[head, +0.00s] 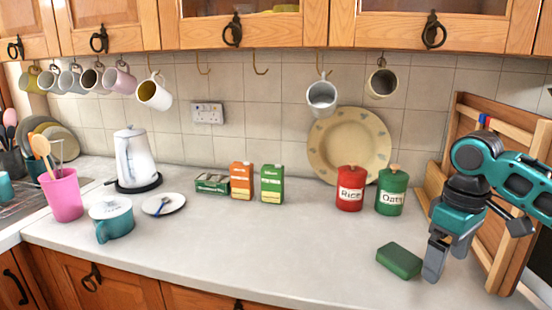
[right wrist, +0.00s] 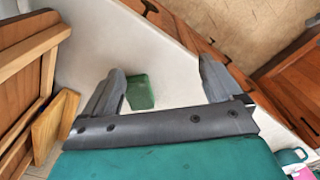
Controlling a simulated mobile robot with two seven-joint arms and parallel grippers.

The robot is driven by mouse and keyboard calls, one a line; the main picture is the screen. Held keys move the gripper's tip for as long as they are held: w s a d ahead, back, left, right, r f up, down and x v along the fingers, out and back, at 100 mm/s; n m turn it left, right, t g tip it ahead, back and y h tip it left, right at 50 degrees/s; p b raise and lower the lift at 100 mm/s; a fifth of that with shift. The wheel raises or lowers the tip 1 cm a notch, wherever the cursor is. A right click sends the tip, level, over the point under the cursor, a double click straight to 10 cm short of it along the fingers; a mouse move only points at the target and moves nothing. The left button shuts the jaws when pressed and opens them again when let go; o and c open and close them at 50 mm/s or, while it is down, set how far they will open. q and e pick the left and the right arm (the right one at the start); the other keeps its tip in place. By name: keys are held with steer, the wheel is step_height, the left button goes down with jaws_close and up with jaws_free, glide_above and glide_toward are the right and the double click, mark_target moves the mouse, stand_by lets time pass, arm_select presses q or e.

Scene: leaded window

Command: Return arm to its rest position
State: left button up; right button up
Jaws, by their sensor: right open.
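My right gripper (head: 437,258) hangs above the right end of the counter (head: 290,240), pointing down. In the right wrist view, my right gripper (right wrist: 163,87) shows its two fingers spread apart with nothing held between them. A green block (head: 400,260) lies on the counter just left of the gripper in the head view. In the right wrist view the green block (right wrist: 140,92) shows beyond the fingers, near the left one, with clear space around it. My left gripper is not in view.
Red rice (head: 350,190) and green oats (head: 391,192) canisters stand behind the block. A large plate (head: 335,145) leans on the wall. Mugs hang above. The front middle of the counter is clear.

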steer(key=s+a+f+n+t+y, duration=0.1)
steer(key=s+a+f, duration=0.4)
steer(key=a+f, duration=0.35)
steer(key=s+a+f+n+t+y, duration=0.1)
steer(key=s+a+f+y, duration=0.1)
steer(key=s+a+f, duration=0.55)
steer(key=s+d+f+m+t+h, duration=0.1)
steer(key=s+d+f+m, duration=0.15)
steer(key=s, duration=0.35)
steer(key=s+d+f+m+h, duration=0.1)
steer(key=s+d+f+m, duration=0.1)
steer(key=s+d+m, duration=0.3)
steer(key=w+a+f+n+t, duration=0.1)
steer(key=w+a+f+t, duration=0.1)
steer(key=w+f+t, duration=0.1)
steer(key=w+a+f+t+y, duration=0.1)
steer(key=w+f+t, duration=0.2)
steer(key=f+t, duration=0.1)
steer(key=shift+w+a+f+n+t, duration=0.15)
steer(key=shift+a+f+n+t, duration=0.2)
steer(key=shift+f, duration=0.55)
